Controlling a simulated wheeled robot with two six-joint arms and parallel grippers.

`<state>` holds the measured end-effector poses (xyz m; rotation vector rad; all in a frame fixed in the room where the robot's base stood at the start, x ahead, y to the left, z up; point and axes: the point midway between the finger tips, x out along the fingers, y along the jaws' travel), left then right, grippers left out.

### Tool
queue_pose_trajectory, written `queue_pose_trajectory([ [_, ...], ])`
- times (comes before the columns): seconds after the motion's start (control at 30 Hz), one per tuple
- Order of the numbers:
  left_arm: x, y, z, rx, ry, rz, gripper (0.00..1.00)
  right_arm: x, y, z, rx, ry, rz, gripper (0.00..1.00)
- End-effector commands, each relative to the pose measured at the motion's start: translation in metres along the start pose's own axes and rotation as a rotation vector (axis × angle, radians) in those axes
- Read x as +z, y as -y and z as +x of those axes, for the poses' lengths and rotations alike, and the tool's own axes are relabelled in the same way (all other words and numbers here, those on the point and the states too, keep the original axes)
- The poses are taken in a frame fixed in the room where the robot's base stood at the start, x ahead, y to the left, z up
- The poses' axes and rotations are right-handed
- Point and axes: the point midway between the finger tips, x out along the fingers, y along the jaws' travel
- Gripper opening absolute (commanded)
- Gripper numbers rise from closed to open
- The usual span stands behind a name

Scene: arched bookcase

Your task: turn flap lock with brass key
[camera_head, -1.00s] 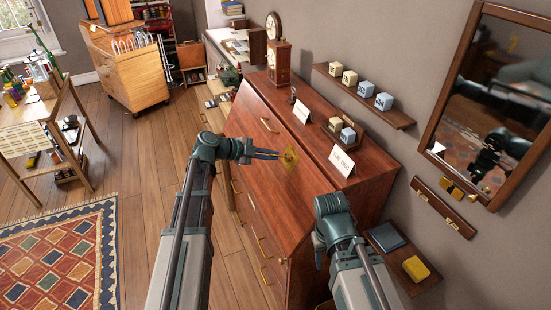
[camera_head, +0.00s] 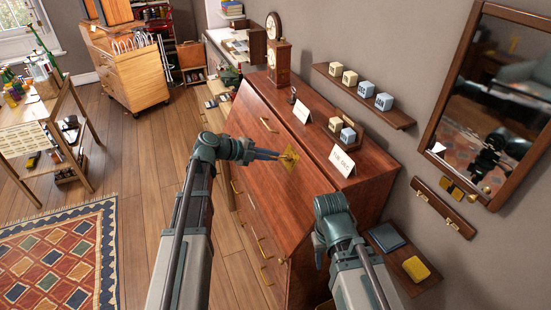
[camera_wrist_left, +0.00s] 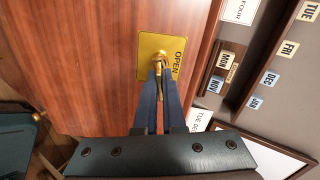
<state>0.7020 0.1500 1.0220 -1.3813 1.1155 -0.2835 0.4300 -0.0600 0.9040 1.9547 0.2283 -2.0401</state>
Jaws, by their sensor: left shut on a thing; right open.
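The brass lock plate (camera_head: 289,157) is on the sloping wooden flap (camera_head: 262,150) of the bureau, and in the left wrist view the plate (camera_wrist_left: 150,50) reads "OPEN" along its right side. My left gripper (camera_head: 278,155) is shut on the brass key (camera_wrist_left: 160,62), whose far end meets the middle of the plate. The fingers hide part of the key, and I cannot tell how deep it sits. The flap is closed. My right gripper (camera_head: 320,250) is open and empty, beside the bureau's near end, mostly hidden by its own arm.
White cards (camera_head: 341,160), a small clock (camera_head: 279,60) and lettered blocks stand on the bureau top. A wall shelf (camera_head: 365,95) holds more blocks. A small low shelf (camera_head: 410,262) with a yellow item is near my right arm.

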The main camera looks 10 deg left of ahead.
Motion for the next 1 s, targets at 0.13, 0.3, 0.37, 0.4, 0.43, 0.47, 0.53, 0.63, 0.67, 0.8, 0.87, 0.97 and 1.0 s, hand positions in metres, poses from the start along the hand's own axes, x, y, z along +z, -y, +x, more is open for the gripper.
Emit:
queue_pose_trajectory([
  [0.13, 0.0001, 0.0007, 0.0001, -0.002, 0.001, 0.084, 0.00, 0.0000, 0.0000, -0.0001, 0.000, 0.000, 0.000, 0.49],
  [0.3, 0.0002, 0.0007, 0.0001, -0.002, 0.001, 0.090, 0.00, 0.0000, 0.0000, -0.0001, 0.000, 0.000, 0.000, 0.49],
  [0.37, 0.0002, 0.0007, 0.0001, -0.002, 0.001, 0.090, 0.09, 0.0000, 0.0000, -0.0001, 0.000, 0.000, 0.000, 0.49],
  [0.4, 0.0001, 0.0007, 0.0001, -0.002, 0.001, 0.089, 0.16, 0.0000, 0.0000, -0.0001, 0.000, 0.000, 0.000, 0.49],
  [0.43, 0.0001, 0.0007, 0.0001, -0.002, 0.001, 0.089, 0.21, 0.0000, 0.0000, -0.0001, 0.000, 0.000, 0.000, 0.49],
  [0.47, 0.0001, 0.0006, 0.0001, -0.002, 0.000, 0.089, 0.27, 0.0000, 0.0000, -0.0001, 0.000, 0.000, 0.000, 0.49],
  [0.53, 0.0001, 0.0005, 0.0001, -0.002, 0.000, 0.089, 0.39, 0.0000, 0.0000, -0.0001, 0.000, 0.000, 0.000, 0.49],
  [0.63, 0.0001, 0.0004, 0.0001, -0.001, 0.000, 0.088, 0.42, 0.0000, 0.0000, -0.0001, 0.000, 0.000, 0.000, 0.49],
  [0.67, 0.0001, 0.0004, 0.0001, -0.001, 0.000, 0.088, 0.42, 0.0000, 0.0000, -0.0001, 0.000, 0.000, 0.000, 0.49],
  [0.8, 0.0001, 0.0002, 0.0000, -0.001, 0.000, 0.088, 0.42, 0.0000, 0.0000, 0.0000, 0.000, 0.000, 0.000, 0.49],
  [0.87, 0.0001, 0.0002, 0.0000, -0.001, 0.000, 0.088, 0.42, 0.0000, 0.0000, 0.0000, 0.000, 0.000, 0.000, 0.49],
  [0.97, 0.0001, 0.0002, 0.0000, -0.001, 0.000, 0.088, 0.42, 0.0000, 0.0000, 0.0000, 0.000, 0.000, 0.000, 0.49],
  [1.0, 0.0000, 0.0002, -0.0002, -0.001, 0.000, 0.088, 0.42, 0.0000, 0.0000, -0.0002, 0.000, 0.000, 0.000, 0.49],
])
